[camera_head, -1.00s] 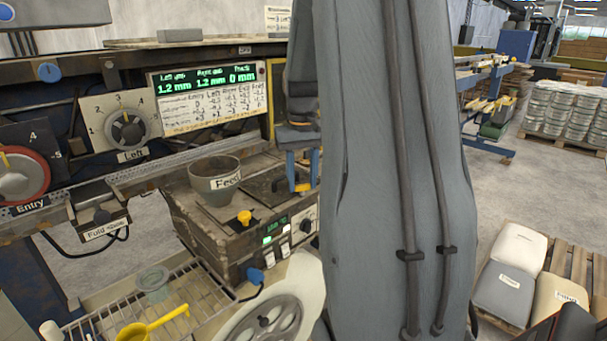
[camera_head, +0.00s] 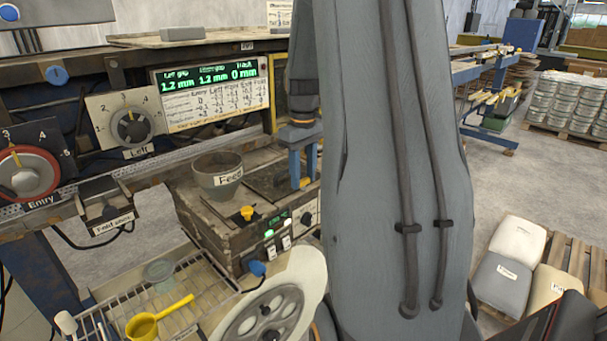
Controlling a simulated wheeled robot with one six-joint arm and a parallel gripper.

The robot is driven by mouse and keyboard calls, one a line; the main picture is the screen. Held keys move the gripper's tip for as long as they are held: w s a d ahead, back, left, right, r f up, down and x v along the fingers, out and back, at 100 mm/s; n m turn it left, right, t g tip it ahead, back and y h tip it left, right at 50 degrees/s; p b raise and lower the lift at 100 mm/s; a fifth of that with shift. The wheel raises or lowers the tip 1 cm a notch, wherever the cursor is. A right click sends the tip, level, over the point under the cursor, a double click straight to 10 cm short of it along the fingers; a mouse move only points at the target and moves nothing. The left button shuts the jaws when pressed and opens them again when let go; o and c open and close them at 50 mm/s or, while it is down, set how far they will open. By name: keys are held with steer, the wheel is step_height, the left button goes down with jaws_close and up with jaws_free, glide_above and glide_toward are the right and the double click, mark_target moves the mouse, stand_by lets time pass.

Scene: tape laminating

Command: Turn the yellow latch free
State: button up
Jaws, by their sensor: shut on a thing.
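My gripper (camera_head: 303,180) points down on the right part of the feed unit, partly cut off by my own grey arm. Its two blue fingers are shut on the yellow latch (camera_head: 305,183), of which only a little shows at the fingertips. The latch's exact angle cannot be told. The feed unit (camera_head: 206,232) is a worn brown box with a grey cup labelled Feed (camera_head: 218,177). A separate small yellow knob (camera_head: 247,213) stands on its front edge, apart from my gripper.
A gauge panel (camera_head: 210,95) and dials with a red Entry knob (camera_head: 27,172) line the machine behind. A wire rack with a yellow scoop (camera_head: 143,326) and a pale reel (camera_head: 270,315) lie in front. Sacks on a pallet (camera_head: 500,280) stand right.

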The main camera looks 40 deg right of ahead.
mark_target(303, 180)
steer(key=o, duration=1.1)
steer(key=shift+c, duration=0.2)
steer(key=shift+r, duration=0.15)
steer(key=shift+r+b, duration=1.3)
steer(key=shift+r, duration=2.5)
